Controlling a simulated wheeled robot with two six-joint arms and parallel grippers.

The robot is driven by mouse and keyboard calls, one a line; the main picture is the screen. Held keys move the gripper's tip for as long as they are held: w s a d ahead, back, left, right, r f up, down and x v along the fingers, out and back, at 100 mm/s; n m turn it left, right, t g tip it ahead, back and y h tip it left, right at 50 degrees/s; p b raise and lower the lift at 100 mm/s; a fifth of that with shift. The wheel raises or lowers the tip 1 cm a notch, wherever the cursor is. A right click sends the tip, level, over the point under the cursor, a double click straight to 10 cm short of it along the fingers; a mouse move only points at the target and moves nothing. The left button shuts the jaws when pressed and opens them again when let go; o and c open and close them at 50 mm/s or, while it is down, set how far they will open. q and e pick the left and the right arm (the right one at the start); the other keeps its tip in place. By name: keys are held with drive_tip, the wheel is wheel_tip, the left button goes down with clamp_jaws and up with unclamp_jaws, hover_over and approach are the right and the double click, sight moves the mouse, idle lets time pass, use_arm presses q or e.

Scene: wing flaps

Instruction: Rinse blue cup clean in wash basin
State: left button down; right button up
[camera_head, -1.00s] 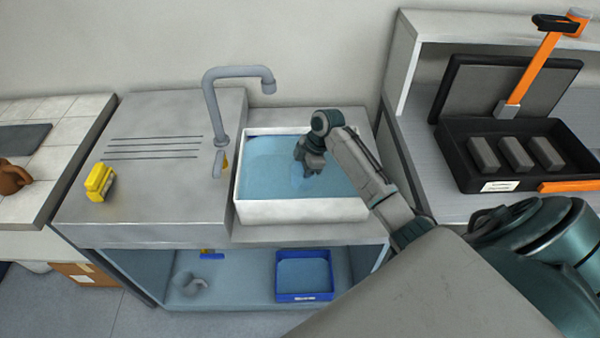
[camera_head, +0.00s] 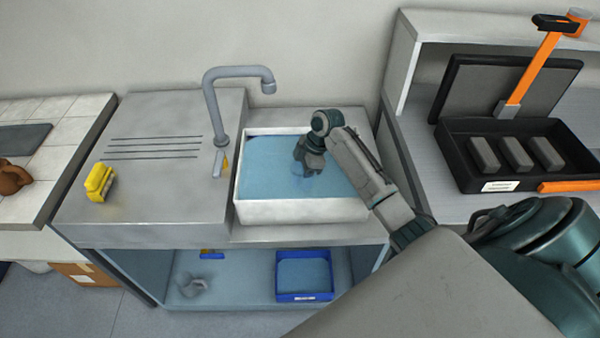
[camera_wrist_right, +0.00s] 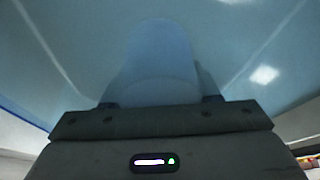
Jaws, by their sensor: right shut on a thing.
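The wash basin (camera_head: 300,211) is a white rectangular tub set in the grey counter, filled with blue water. My right gripper (camera_head: 303,172) points down into the water in the basin's right half. It is shut on the blue cup (camera_wrist_right: 158,65), which shows as a pale blue rounded shape in the right wrist view. In the head view the cup is a faint blue patch at the fingertips, mostly hidden by the gripper and the water. I cannot tell how far it is tilted. My left gripper is not in view.
A grey tap (camera_head: 215,110) stands behind the basin's left side, its spout reaching over the back rim. A yellow sponge-like block (camera_head: 99,182) sits on the left counter. A black case (camera_head: 515,155) with grey blocks lies on the right bench. A blue bin (camera_head: 304,275) stands below.

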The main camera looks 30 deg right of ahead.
idle(0.5)
wheel_tip(320, 180, up, 15)
drive_tip(key=p, duration=1.3)
drive_tip(key=shift+f, duration=0.15)
idle(1.1)
